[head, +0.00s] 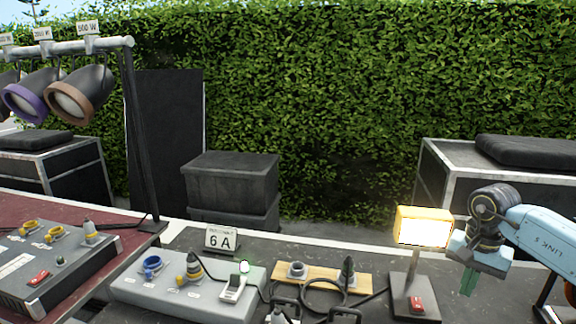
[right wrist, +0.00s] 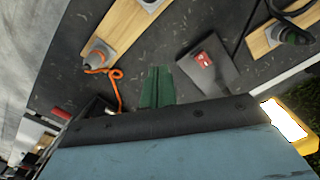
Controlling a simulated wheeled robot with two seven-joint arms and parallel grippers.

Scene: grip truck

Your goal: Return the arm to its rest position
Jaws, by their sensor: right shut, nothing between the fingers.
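My right arm comes in from the right in the head view, its light blue link bent at a dark wrist joint. My right gripper (head: 468,281) points down with its green fingers together and nothing between them. It hangs just right of the lit work lamp, above the dark table. In the right wrist view the closed green fingers (right wrist: 158,84) show over the table, apart from the objects below. My left gripper is not in view.
The lit yellow lamp (head: 423,228) stands on a base with a red switch (head: 417,303), close to my right wrist. A grey socket box (head: 185,291), a wooden socket board (head: 320,277) and cables lie left of it. Spotlights (head: 80,94) hang at the upper left.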

